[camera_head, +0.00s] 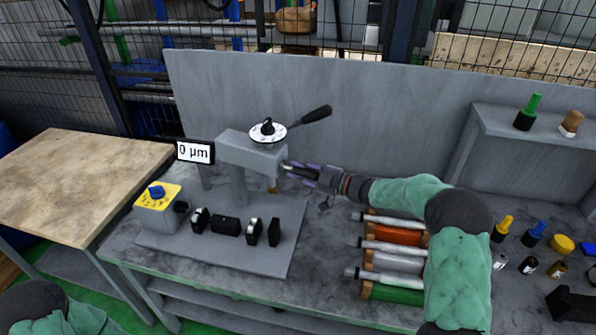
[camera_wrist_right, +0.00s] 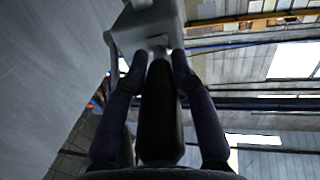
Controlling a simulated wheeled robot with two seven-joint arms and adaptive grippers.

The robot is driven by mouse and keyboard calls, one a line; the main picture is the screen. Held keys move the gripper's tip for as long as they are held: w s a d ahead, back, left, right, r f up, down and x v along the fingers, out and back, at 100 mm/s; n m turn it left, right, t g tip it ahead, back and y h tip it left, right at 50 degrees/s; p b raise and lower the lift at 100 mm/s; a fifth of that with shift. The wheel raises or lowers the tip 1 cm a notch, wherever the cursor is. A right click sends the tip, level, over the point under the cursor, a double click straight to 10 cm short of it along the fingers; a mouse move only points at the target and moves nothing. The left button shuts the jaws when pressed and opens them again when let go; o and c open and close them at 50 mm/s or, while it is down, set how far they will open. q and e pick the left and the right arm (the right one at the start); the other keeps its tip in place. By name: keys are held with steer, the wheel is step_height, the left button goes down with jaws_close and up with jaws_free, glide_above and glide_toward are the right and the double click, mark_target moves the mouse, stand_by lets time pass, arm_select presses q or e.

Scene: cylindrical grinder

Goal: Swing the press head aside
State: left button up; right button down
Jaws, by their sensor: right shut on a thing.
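The grey press head (camera_head: 252,153) sits on an upright post at the back of a grey base plate (camera_head: 268,225). My right gripper (camera_head: 299,173) reaches in from the right to the head's right end. In the right wrist view my right gripper (camera_wrist_right: 154,72) is shut on a black handle (camera_wrist_right: 158,120) that sticks out of the head (camera_wrist_right: 148,24). My left gripper is not in view.
A yellow-topped control box (camera_head: 158,200) and several small black blocks (camera_head: 225,226) stand on the plate. Rollers in a rack (camera_head: 385,255) lie below my right arm. A grey back panel (camera_head: 320,95) stands behind. Small bottles (camera_head: 528,265) are at the right.

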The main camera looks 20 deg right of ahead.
steer(key=shift+w+r, duration=0.1)
steer(key=shift+r, duration=0.55)
steer(key=c, duration=1)
jaws_free()
steer(key=shift+c, duration=0.2)
steer(key=shift+a+f, duration=0.1)
steer(key=shift+f, duration=0.2)
steer(key=v, duration=1.2)
